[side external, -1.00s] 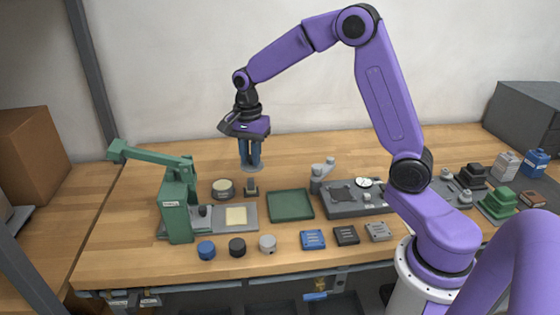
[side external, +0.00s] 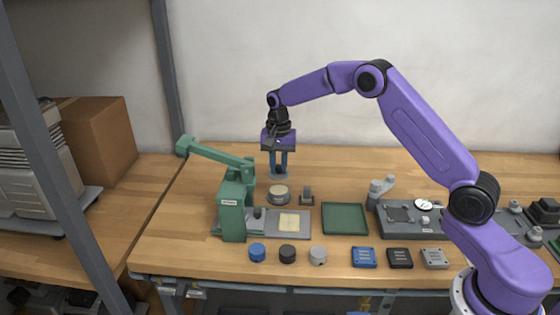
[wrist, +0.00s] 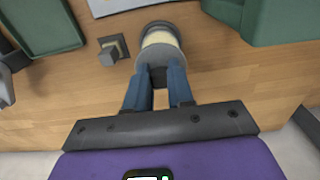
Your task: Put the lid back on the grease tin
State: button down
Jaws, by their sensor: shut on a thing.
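The grease tin (side external: 279,195) stands open on the bench, a round dark tin with cream grease showing. It also shows at the top of the wrist view (wrist: 161,37). The lid (side external: 279,177) is a thin grey disc with a dark knob. My gripper (side external: 279,166) is shut on the knob, its blue fingers pointing down, and holds the lid roughly level above the bench. In the wrist view the lid (wrist: 152,57) overlaps the tin's near part and hides it. The lid appears apart from the tin, just behind or above it; the exact gap is unclear.
A green lever press (side external: 234,208) stands left of the tin. A small grey block (side external: 306,196) is close on its right, with a green tray (side external: 344,218) farther right. Several caps and small boxes line the front. The bench behind is clear.

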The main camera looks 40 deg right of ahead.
jog(key=shift+f, duration=2.4)
jog(key=shift+f, duration=0.2)
dwell(0.5)
jog(key=shift+c, duration=2.1)
grip_release()
jog(key=shift+r, duration=3.5)
grip_shut()
